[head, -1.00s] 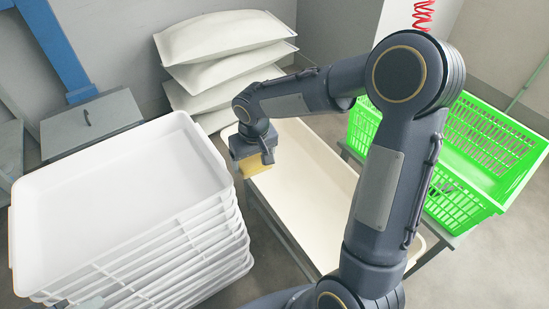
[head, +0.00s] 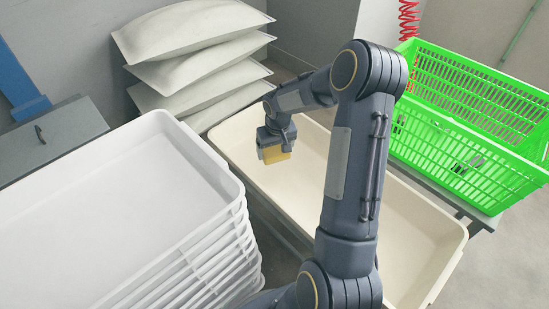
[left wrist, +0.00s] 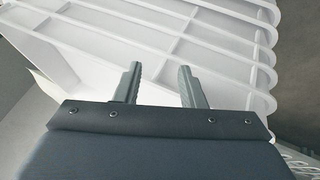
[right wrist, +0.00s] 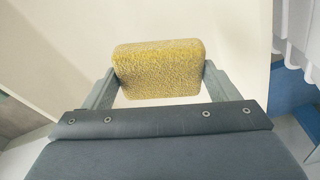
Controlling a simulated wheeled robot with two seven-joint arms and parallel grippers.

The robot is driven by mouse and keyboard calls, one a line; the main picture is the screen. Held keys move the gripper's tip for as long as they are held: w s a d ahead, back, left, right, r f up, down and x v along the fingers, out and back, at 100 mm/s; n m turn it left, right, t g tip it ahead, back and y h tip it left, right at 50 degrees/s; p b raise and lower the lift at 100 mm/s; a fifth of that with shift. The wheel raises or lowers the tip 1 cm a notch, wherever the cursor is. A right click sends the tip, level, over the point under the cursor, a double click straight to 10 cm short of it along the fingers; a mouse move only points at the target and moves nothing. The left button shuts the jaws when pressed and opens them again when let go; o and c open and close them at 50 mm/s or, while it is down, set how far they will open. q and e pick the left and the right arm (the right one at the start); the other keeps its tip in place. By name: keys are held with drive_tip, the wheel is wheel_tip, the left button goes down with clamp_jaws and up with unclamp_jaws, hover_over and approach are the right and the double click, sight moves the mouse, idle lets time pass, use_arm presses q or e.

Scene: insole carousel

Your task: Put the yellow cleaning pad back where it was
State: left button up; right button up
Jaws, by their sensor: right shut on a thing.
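The yellow cleaning pad (head: 275,154) is a small block with a rough face. My right gripper (head: 273,146) is shut on it and holds it over the left part of the long cream tray (head: 315,160). In the right wrist view the pad (right wrist: 158,70) sits between both fingers of the right gripper (right wrist: 158,85), with the pale tray surface beyond it. My left gripper (left wrist: 158,85) shows only in the left wrist view. Its two fingers are apart with nothing between them, in front of the ribbed sides of white stacked trays (left wrist: 200,40).
A tall stack of white trays (head: 205,255) stands at the left. White sacks (head: 195,35) are piled at the back. A green crate (head: 450,150) stands on the right, with small dark items inside. A grey box (head: 60,140) is at far left. The cream tray's visible inside looks empty.

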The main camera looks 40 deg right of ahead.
sight(276, 148)
drive_tip(key=w+d+f, duration=0.1)
drive_tip(key=f, duration=0.1)
drive_tip(key=w+d+f+b, duration=0.1)
drive_tip(key=w+f, duration=0.1)
drive_tip(key=w+d+f+b, duration=0.1)
drive_tip(key=d+f, duration=0.1)
drive_tip(key=shift+w, duration=0.2)
drive_tip(key=shift+w+d+f+b, duration=0.1)
drive_tip(key=shift+f+b, duration=0.3)
drive_tip(key=shift+f, duration=0.5)
drive_tip(key=shift+w+d+f+b, duration=0.1)
drive_tip(key=shift+f+b, duration=0.3)
drive_tip(key=shift+f, duration=0.5)
drive_tip(key=shift+f, duration=0.2)
drive_tip(key=o, duration=0.8)
drive_tip(key=shift+r, duration=0.15)
